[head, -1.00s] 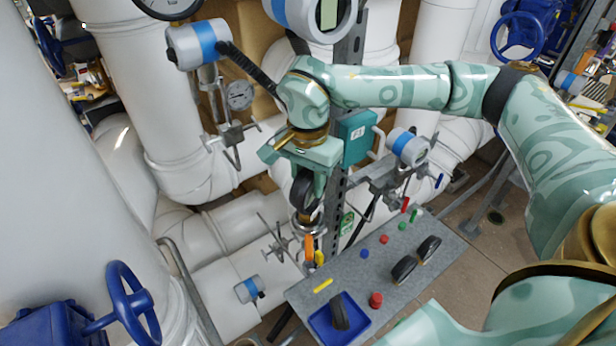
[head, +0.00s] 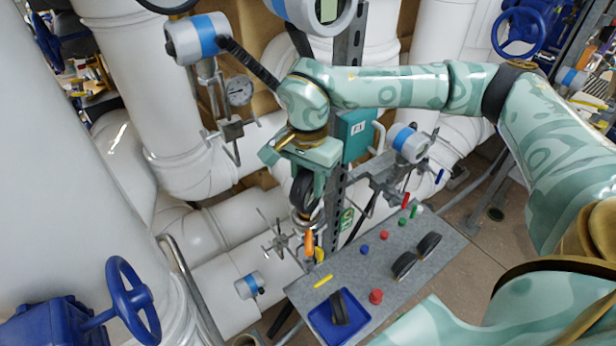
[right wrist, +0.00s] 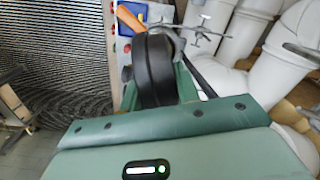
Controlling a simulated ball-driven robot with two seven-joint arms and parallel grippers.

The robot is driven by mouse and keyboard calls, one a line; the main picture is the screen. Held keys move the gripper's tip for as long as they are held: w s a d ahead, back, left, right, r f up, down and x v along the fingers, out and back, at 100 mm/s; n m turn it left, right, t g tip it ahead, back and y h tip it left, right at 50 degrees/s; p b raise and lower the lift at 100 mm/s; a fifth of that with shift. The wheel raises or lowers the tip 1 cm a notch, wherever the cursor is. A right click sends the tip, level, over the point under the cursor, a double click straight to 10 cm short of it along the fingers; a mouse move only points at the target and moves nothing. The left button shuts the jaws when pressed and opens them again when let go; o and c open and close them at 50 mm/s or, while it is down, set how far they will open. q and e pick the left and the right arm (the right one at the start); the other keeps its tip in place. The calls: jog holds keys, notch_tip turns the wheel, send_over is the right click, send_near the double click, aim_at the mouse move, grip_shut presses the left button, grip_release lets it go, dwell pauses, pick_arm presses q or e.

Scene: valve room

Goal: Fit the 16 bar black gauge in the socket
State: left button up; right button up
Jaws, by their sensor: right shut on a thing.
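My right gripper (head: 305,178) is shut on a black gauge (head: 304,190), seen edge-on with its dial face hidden. The gauge also fills the middle of the right wrist view (right wrist: 154,68). In the head view it is held just above a metal fitting (head: 304,224) on the pipework, which looks like the socket. I cannot tell whether the gauge's stem is inside it or only above it. The gauge's bar marking cannot be read. My left gripper is not in view.
A grey bench (head: 350,262) below carries two black gauges (head: 416,255), coloured caps and a yellow piece. A blue tray (head: 322,322) on it holds another black gauge (head: 338,308). Valves and thick white pipes crowd the left; a teal box (head: 356,132) stands right of the gripper.

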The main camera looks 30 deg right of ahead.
jog(key=o, duration=0.9)
jog(key=shift+o, duration=0.2)
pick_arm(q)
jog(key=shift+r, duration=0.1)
pick_arm(e)
jog(key=shift+r, duration=0.15)
